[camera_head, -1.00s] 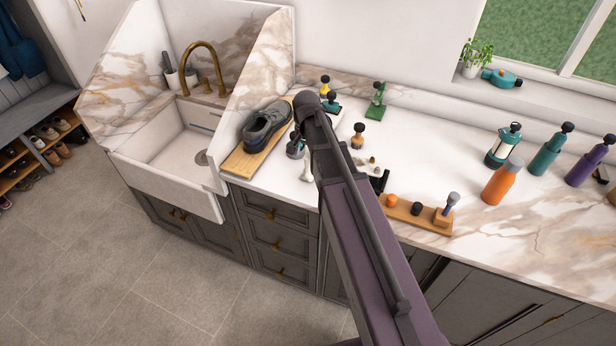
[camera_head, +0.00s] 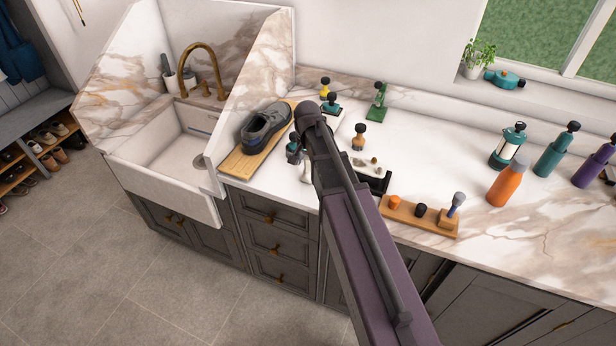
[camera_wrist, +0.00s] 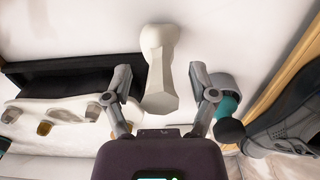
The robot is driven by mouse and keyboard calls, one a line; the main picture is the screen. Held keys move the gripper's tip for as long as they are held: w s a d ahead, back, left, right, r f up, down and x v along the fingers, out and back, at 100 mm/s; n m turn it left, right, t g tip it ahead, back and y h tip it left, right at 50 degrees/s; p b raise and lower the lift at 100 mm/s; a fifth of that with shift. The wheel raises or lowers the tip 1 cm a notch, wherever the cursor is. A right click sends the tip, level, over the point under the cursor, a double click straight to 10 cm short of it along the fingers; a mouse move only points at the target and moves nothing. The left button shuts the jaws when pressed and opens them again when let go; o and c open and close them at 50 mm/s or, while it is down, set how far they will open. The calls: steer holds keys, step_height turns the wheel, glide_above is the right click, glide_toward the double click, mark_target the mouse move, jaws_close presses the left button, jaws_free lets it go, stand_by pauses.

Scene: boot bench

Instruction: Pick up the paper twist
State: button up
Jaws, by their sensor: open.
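The paper twist (camera_wrist: 160,68) is a white, faceted piece, narrow in its middle, lying on the pale counter. In the wrist view it sits just ahead of and between the open fingers of my gripper (camera_wrist: 162,95), its near end reaching the fingertips. I see no contact with either finger. In the head view the paper twist (camera_head: 307,172) shows as a small white piece left of my arm, partly hidden by it. My gripper itself is mostly hidden behind my arm in that view.
A black tray (camera_head: 377,184) lies right of the twist. A grey shoe (camera_head: 264,128) rests on a wooden board (camera_head: 240,164) to the left, with a teal-and-dark bottle (camera_wrist: 228,108) close to my right finger. A wooden rack (camera_head: 436,222) stands farther right.

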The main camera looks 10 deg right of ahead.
steer(key=c, duration=0.9)
steer(key=shift+r, duration=0.15)
step_height(320, 180, up, 3)
steer(key=p, duration=0.3)
steer(key=s, duration=0.5)
steer(key=s+a+r+p, duration=0.1)
steer(key=s, duration=0.4)
steer(key=s+p, duration=0.1)
steer(key=s, duration=0.5)
steer(key=shift+a+r, duration=0.3)
steer(key=shift+r, duration=0.05)
steer(key=shift+f, duration=0.1)
steer(key=shift+f+b, duration=0.8)
steer(key=shift+b, duration=0.05)
